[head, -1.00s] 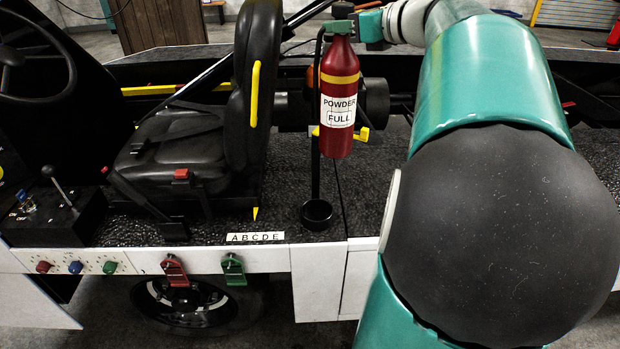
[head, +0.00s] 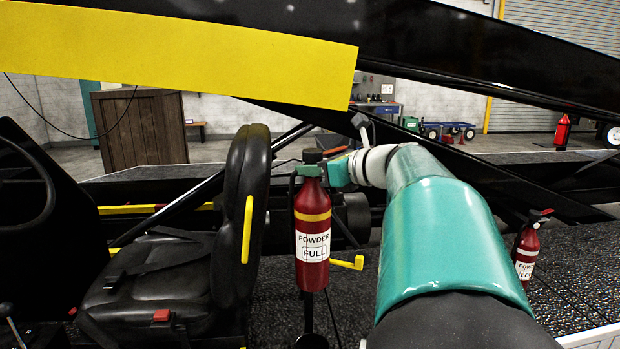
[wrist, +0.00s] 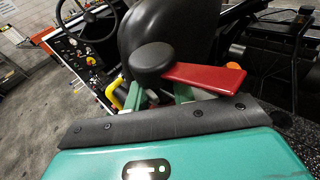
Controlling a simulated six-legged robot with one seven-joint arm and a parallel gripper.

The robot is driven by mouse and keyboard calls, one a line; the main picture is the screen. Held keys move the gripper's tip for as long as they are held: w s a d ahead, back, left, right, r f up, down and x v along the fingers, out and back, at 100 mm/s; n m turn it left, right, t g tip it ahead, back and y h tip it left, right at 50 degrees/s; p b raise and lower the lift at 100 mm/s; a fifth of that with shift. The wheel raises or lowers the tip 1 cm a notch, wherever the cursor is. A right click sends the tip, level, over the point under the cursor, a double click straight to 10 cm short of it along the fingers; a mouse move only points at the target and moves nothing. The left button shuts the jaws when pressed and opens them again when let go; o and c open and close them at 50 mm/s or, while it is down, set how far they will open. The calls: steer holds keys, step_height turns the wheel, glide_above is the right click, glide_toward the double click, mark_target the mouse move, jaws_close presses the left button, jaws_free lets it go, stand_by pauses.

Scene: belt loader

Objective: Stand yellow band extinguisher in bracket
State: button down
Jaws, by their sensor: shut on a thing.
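The yellow band extinguisher (head: 312,270) is red, with a yellow band and a "POWDER FULL" label. It hangs upright in the head view. My gripper (head: 325,168) is shut on its top, at the neck or handle. In the wrist view, its black cap (wrist: 153,60) and red lever (wrist: 205,77) stand above my gripper's teal fingers (wrist: 155,93). The bracket is a black post with a round cup (head: 311,342) at the bottom picture edge and a yellow latch arm (head: 347,263) to the right. The extinguisher's base is above the cup, with a gap between. The extinguisher hides much of the post.
The black seat (head: 165,275) stands close on the left. A second extinguisher (head: 527,250) with a white label stands at the right. A black beam with a yellow panel (head: 180,50) crosses overhead.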

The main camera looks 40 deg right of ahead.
step_height(320, 180, down, 26)
steer(key=shift+w+r, duration=0.1)
steer(key=shift+r, duration=0.1)
stand_by(0.4)
steer(key=shift+f, duration=0.1)
steer(key=c, duration=1.2)
jaws_free()
steer(key=shift+f, duration=0.1)
steer(key=shift+o, duration=0.2)
